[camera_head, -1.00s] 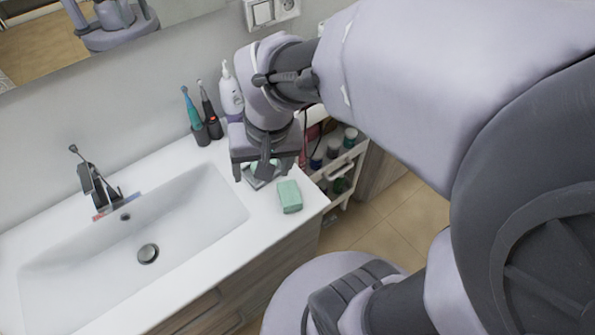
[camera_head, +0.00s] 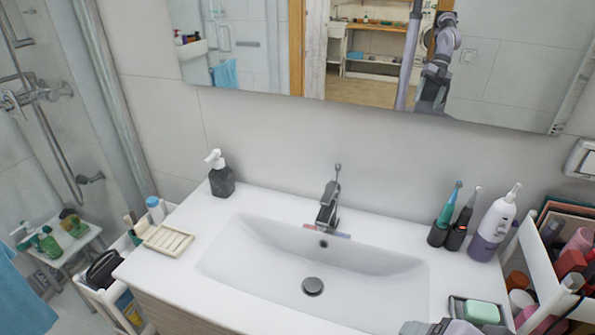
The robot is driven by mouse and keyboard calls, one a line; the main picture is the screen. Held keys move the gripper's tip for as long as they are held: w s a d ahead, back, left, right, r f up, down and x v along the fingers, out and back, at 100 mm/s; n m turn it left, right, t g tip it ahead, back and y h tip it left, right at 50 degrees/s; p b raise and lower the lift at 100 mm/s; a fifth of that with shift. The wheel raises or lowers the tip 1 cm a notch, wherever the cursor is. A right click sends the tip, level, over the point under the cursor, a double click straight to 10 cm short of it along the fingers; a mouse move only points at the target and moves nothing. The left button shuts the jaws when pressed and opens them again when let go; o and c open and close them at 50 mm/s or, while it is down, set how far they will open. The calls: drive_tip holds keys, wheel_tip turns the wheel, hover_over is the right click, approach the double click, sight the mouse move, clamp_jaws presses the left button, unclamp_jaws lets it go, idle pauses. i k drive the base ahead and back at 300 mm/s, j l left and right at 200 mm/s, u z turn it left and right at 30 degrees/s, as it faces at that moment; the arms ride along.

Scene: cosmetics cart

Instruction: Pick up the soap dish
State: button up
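A cream slatted soap dish (camera_head: 167,239) lies at the left end of the washbasin counter, and nothing rests on its slats. At the right end, a dark-rimmed dish (camera_head: 456,306) appears to have a green soap bar (camera_head: 482,312) in it; its near side is cut off by the frame and partly covered. A grey and lavender piece of my arm shows at the bottom edge, just left of that bar. My gripper's fingers are not visible, so I cannot tell what they hold.
The sink (camera_head: 312,262) with its tap (camera_head: 328,208) fills the middle. A dark soap dispenser (camera_head: 221,180) stands behind the slatted dish. Toothbrushes (camera_head: 461,226) and a pump bottle (camera_head: 494,226) stand at right, near the cart (camera_head: 536,262).

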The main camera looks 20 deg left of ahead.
sight(166, 239)
drive_tip(key=u, duration=1.9)
